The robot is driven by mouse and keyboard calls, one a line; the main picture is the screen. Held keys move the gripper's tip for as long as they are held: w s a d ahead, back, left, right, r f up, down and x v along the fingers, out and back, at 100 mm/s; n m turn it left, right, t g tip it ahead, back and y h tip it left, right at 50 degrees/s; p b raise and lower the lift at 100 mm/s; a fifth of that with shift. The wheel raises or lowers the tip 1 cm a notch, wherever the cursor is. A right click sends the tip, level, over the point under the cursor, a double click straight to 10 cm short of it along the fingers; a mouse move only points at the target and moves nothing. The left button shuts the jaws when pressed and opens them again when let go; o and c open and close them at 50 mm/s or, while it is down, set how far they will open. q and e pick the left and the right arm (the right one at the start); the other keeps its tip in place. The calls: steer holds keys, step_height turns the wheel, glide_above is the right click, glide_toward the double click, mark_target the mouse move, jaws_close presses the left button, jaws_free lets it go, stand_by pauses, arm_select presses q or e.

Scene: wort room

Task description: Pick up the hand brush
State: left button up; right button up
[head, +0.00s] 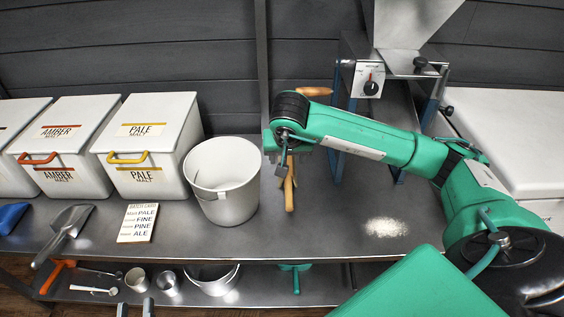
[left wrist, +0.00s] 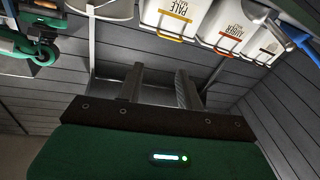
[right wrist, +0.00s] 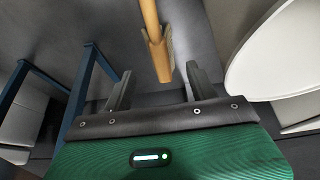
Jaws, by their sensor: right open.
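The hand brush (head: 289,196) lies on the steel bench between the white bucket and the mill. Its wooden handle points toward the front; its head is partly hidden by my right gripper. My right gripper (head: 282,166) reaches in from the right, pointing down over the brush. In the right wrist view, the brush (right wrist: 153,30) shows beyond the open fingers (right wrist: 156,92), roughly in line with the gap; nothing is gripped. My left gripper (left wrist: 158,88) is open and empty in the left wrist view, apart from the brush.
A white bucket (head: 223,181) stands close left of the brush. The blue-legged mill (head: 366,78) stands behind right, and spilled pale grain (head: 385,229) lies to the right. Malt bins (head: 152,147), a card (head: 138,222) and a metal scoop (head: 66,224) are at left.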

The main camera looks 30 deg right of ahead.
mark_target(287, 179)
steer(key=b+x, duration=0.1)
steer(key=x, duration=0.5)
steer(key=shift+f, duration=0.3)
steer(key=x, duration=0.1)
steer(key=b+x, duration=0.1)
steer(key=x, duration=0.3)
steer(key=shift+d+b, duration=0.35)
steer(key=shift+w+d+f, duration=0.1)
steer(key=shift+w+f, duration=0.1)
steer(key=shift+f, duration=0.15)
arm_select(q)
steer(key=s+a+r+t, duration=0.1)
steer(key=a+r+t, duration=0.3)
steer(key=r+t, duration=0.4)
step_height(287, 179, up, 4)
steer(key=shift+r+h, duration=0.25)
steer(key=shift+h, duration=0.15)
arm_select(e)
steer(key=c, duration=1.1)
